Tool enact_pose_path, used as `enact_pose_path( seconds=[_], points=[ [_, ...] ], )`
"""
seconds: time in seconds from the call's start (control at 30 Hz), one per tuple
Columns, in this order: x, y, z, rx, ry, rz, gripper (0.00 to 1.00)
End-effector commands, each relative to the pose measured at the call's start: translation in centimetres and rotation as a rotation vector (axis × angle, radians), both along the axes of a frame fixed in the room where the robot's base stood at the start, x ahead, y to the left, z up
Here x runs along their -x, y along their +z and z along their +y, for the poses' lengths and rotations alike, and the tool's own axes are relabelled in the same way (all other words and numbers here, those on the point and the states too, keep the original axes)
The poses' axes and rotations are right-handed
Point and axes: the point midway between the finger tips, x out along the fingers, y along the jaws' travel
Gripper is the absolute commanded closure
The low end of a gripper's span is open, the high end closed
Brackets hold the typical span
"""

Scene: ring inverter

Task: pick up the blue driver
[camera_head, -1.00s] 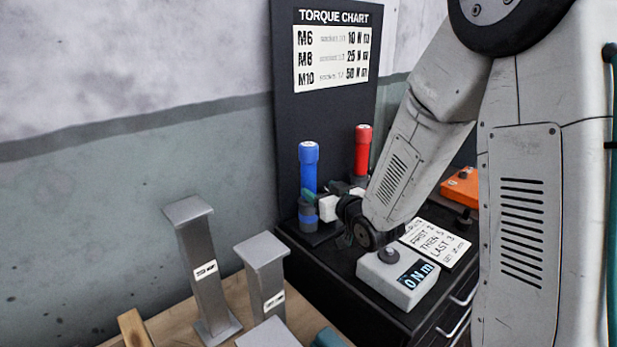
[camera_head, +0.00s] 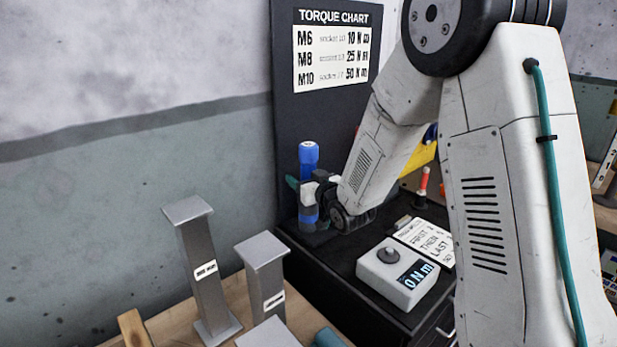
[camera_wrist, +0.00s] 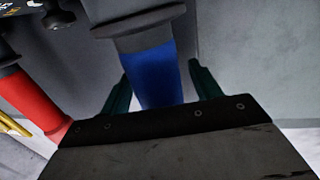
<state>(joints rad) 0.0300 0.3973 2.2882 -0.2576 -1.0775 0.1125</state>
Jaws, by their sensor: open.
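The blue driver (camera_head: 309,158) stands upright on the black cabinet top in front of the torque chart board. Its middle is partly covered by my gripper (camera_head: 306,187). In the wrist view the driver's blue part (camera_wrist: 152,75) lies between the two dark green fingers of my gripper (camera_wrist: 160,70), with visible gaps beside the fingers. My gripper is open around the driver. The red driver (camera_wrist: 32,98) shows at the left of the wrist view, outside the fingers.
A torque meter (camera_head: 397,275) reading 0 N m and a white instruction card (camera_head: 427,243) sit on the cabinet, right of the drivers. The torque chart board (camera_head: 287,130) stands close behind. Grey metal posts (camera_head: 205,270) stand on the wooden bench in front.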

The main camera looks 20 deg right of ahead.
Motion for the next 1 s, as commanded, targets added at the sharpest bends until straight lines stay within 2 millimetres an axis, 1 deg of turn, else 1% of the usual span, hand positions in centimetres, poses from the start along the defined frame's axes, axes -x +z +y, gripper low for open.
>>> enact_pose_path(
  seconds=[0.03,0.07,0.1,0.17,0.2,0.23,0.53,0.67,0.77,0.87,1.0],
  points=[
    [0.0,0.0,0.0,0.000,0.000,0.000,0.40],
    [0.0,0.0,0.0,0.000,0.000,0.000,0.48],
    [0.0,0.0,0.0,0.000,0.000,0.000,0.59],
    [0.0,0.0,0.0,0.000,0.000,0.000,0.76],
    [0.0,0.0,0.0,0.000,0.000,0.000,0.87],
    [0.0,0.0,0.0,0.000,0.000,0.000,0.92],
    [0.0,0.3,0.0,-0.001,0.000,-0.004,0.92],
    [0.0,0.9,0.0,0.000,0.000,-0.005,0.92],
    [0.0,1.8,0.0,0.000,0.000,-0.007,0.92],
    [0.0,3.2,0.0,-0.001,-0.001,-0.008,0.92],
    [0.0,5.8,0.0,0.000,0.000,-0.009,0.92]
  ],
)
